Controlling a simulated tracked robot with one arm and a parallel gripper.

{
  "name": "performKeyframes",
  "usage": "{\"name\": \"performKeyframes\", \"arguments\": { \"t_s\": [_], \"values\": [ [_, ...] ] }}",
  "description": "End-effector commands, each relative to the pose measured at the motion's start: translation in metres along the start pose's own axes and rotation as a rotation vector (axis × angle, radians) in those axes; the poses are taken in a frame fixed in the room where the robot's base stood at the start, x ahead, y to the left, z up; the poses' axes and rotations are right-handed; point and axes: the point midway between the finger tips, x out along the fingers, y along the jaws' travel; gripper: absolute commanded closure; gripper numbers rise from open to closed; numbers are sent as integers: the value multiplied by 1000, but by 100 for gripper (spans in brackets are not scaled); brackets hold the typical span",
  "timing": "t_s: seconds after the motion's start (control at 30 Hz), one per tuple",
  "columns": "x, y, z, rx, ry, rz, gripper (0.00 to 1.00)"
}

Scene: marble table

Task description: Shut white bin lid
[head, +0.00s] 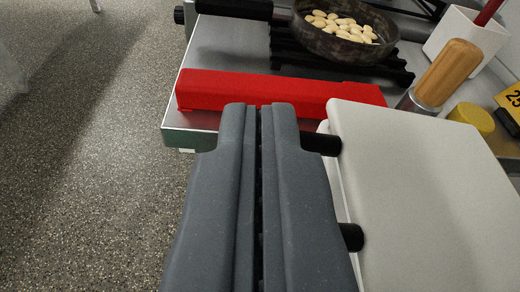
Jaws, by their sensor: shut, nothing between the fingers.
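A large smooth white panel, apparently the white bin lid (430,190), fills the right side of the view. Two short black cylindrical parts stick out at its left edge. A thin white edge shows below it on that side. The body of the bin is mostly hidden, and I cannot tell how far the lid is open. My gripper (260,106) is shut and empty. Its grey fingers lie just left of the lid, with their tips in front of a red bar; the right finger overlaps the upper black part in the picture, and contact cannot be told.
The red bar (285,90) lies along the near side of the grey table (222,52). Behind are a dark bowl (340,56) of nuts on a black rack, a wood-topped cylinder (450,70), a white container (455,32) and a yellow round object (472,118). Speckled floor lies open left.

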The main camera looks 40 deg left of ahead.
Motion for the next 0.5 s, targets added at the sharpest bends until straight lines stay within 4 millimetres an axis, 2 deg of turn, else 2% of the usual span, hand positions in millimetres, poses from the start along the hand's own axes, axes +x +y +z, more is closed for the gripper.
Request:
{"name": "performKeyframes", "arguments": {
  "t_s": [0.13,0.5],
  "values": [
    [1,0,7,0,0,0,100],
    [2,0,7,-1,1,1,100]
  ]
}}
